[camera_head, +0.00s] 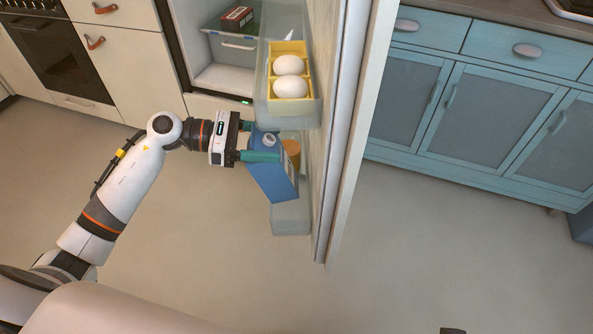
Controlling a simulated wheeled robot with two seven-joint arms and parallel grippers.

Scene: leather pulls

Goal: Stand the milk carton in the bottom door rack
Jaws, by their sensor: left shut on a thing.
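A blue milk carton (271,180) with a white cap is tilted at the open fridge door. My left gripper (262,143) is shut on the carton near its top, with teal fingers on either side. The bottom door rack (291,218) is a translucent bin low on the door. The carton overlaps the rack's near side in the head view; I cannot tell whether its base is inside or touching. My right gripper is not in view.
An upper door rack (303,114) holds a yellow egg tray (276,50) with two eggs, just above the carton. An orange-brown item (292,150) stands behind the carton, partly hidden. The fridge door (345,130) stands open. The floor to the left is clear.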

